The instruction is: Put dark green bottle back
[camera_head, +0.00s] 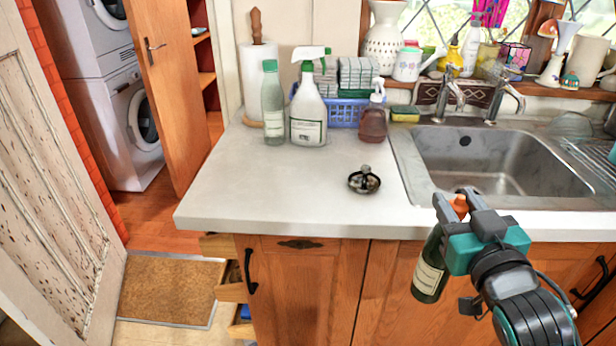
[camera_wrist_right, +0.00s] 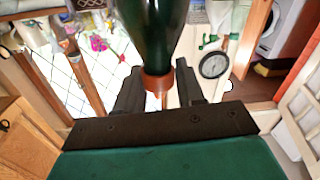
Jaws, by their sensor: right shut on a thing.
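The dark green bottle (camera_head: 430,268) has a pale label and an orange-brown neck band. My right gripper (camera_head: 458,204) is shut on its neck, and the bottle hangs below the gripper in front of the cabinet doors, its base below the counter's front edge. In the right wrist view the bottle (camera_wrist_right: 158,35) shows between the two fingers (camera_wrist_right: 160,90), held at the orange-brown collar. My left gripper is in neither view.
The white counter (camera_head: 250,190) holds a pale green bottle (camera_head: 273,105), a spray bottle (camera_head: 308,110), a brown soap bottle (camera_head: 373,120) and a small dark round item (camera_head: 364,181). The sink (camera_head: 490,160) is at right. Drawers (camera_head: 232,285) stand open below left. The counter's front left is clear.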

